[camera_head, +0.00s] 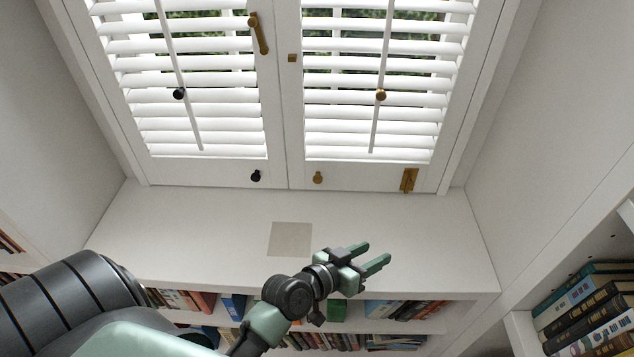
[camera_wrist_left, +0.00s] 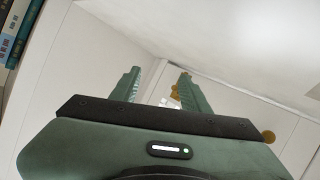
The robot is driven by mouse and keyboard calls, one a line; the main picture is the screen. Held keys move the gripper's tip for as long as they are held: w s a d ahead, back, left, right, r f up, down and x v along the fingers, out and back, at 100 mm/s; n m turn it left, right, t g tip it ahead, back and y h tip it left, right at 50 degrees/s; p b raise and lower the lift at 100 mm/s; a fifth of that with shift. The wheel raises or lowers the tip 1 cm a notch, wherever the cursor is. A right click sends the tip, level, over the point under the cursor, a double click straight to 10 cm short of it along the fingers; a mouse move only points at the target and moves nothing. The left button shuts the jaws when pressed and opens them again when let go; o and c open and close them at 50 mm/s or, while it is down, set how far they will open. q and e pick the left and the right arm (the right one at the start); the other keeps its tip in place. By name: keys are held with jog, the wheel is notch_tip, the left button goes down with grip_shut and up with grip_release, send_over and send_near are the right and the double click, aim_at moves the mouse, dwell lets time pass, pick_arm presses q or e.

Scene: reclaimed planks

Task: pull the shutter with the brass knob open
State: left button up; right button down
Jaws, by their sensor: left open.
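Two white louvred shutters stand side by side in a window. The right one (camera_head: 345,168) bears a round brass knob (camera_head: 318,177) on its bottom rail near the middle joint. Both shutters look shut. The left shutter (camera_head: 215,170) has a black knob (camera_head: 256,175). A brass bolt (camera_head: 409,180) sits at the right shutter's lower right. My left gripper (camera_head: 374,254) is open and empty, below and right of the brass knob, apart from it. In the left wrist view its fingers (camera_wrist_left: 159,76) are spread; a round brass piece (camera_wrist_left: 268,136), probably the knob, lies to their right.
A brass latch (camera_head: 258,33) is tilted on the left shutter, clear of a small brass block (camera_head: 292,58). Tilt rods carry a black knob (camera_head: 179,93) and a brass one (camera_head: 381,95). The white sill (camera_head: 190,225) is clear except for a flat grey square (camera_head: 290,239). Bookshelves (camera_head: 585,300) flank it.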

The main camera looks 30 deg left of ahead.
pick_arm(q)
jog(key=w+a+r+n+t+y, duration=0.3)
jog(key=w+a+n+t+y, duration=0.1)
jog(key=w+a+n, duration=0.15)
jog(key=n+g+y, duration=0.2)
jog(key=n+y, duration=0.6)
jog(key=y, duration=0.2)
send_near(317, 181)
jog(key=shift+x, duration=0.9)
jog(key=shift+w+a, duration=0.15)
jog(key=shift+w, duration=0.05)
jog(key=x, duration=0.7)
jog(key=shift+b, duration=0.3)
jog(key=shift+c, duration=0.4)
